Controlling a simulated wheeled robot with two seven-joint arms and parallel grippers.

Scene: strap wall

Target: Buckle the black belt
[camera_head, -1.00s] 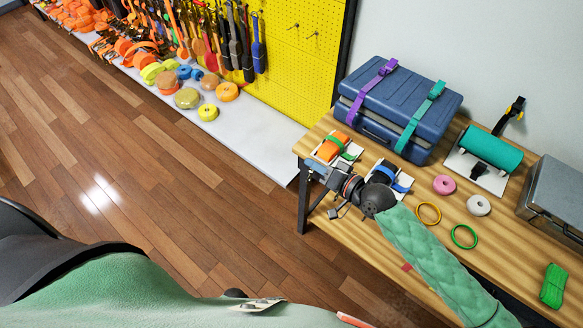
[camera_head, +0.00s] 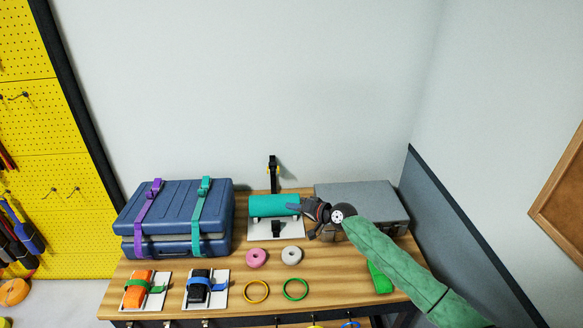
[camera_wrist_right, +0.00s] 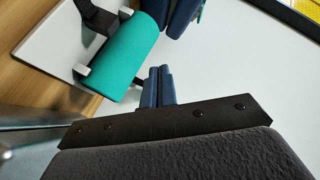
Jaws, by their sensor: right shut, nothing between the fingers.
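A teal roll (camera_head: 265,206) lies on a white board (camera_head: 257,233) on the workbench. One part of the black belt (camera_head: 273,175) rises behind the roll against the wall; a short black piece (camera_head: 276,228) lies in front of it. The two parts are apart. My right gripper (camera_head: 298,209) is at the right end of the roll, shut and empty; touching cannot be told. In the right wrist view its closed fingers (camera_wrist_right: 158,86) point toward the teal roll (camera_wrist_right: 125,55), with black strap (camera_wrist_right: 98,15) beyond. My left gripper is out of view.
A blue case (camera_head: 174,212) with purple and teal straps stands left of the board. A grey case (camera_head: 362,200) stands behind my right forearm. Pink tape (camera_head: 256,257), white tape (camera_head: 292,255), yellow ring (camera_head: 255,291) and green ring (camera_head: 295,289) lie in front.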

